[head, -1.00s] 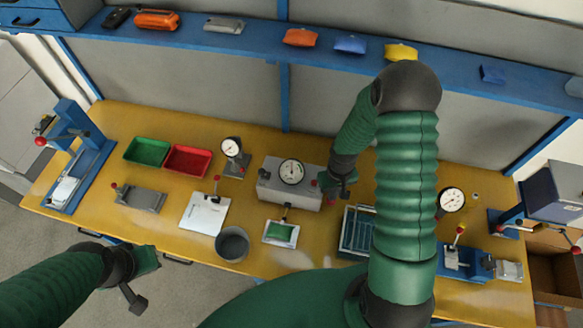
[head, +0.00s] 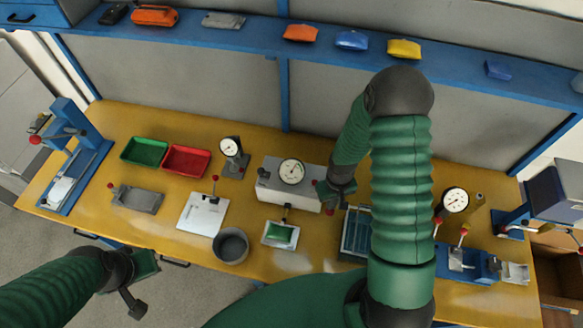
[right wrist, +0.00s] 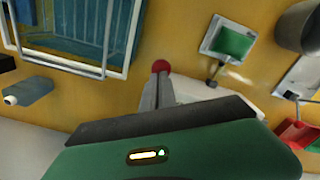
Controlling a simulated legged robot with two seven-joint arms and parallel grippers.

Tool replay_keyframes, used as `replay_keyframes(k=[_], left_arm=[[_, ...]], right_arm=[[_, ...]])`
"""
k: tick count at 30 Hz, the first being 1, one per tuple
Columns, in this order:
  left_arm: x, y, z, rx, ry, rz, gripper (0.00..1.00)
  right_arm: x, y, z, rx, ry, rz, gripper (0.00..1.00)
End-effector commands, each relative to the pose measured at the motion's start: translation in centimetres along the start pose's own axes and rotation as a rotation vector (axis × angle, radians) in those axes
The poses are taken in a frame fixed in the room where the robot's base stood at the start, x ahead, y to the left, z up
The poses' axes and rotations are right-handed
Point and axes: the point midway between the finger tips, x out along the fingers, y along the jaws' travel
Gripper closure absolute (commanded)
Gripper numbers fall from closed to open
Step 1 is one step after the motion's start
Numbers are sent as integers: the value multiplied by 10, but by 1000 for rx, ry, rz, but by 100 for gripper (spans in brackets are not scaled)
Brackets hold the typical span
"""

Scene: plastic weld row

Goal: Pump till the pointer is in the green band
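A grey box (head: 272,192) with a round white dial (head: 291,171) stands at the middle of the bench. The dial's pointer and any green band are too small to read. My right gripper (head: 326,196) is at the right end of the box. In the right wrist view a red knob (right wrist: 160,67) shows at the tips of its narrow grey fingers (right wrist: 158,88). The fingers are close together; whether they grip the knob or only touch it is unclear. My left gripper (head: 136,300) hangs off the bench's front left, empty as far as shown, its finger gap unclear.
A green-faced plate (head: 281,235) and a grey cup (head: 231,245) stand in front of the box. A wire-edged rack (head: 356,234) is right of it, partly behind my arm. Another dial gauge (head: 229,147) stands left, and one (head: 455,200) right. Red (head: 187,160) and green (head: 144,151) trays lie left.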

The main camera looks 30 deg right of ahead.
Motion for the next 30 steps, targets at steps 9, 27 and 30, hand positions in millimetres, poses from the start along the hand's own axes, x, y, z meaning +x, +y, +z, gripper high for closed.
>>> replay_keyframes(k=[9, 27, 30], left_arm=[[19, 0, 4, 0, 0, 0, 100], [21, 0, 5, 0, 0, 0, 100], [14, 0, 3, 0, 0, 0, 100]], right_arm=[[25, -4, 9, -1, -1, 0, 100], [31, -6, 11, 0, 0, 1, 100], [23, -5, 10, 1, 1, 1, 100]])
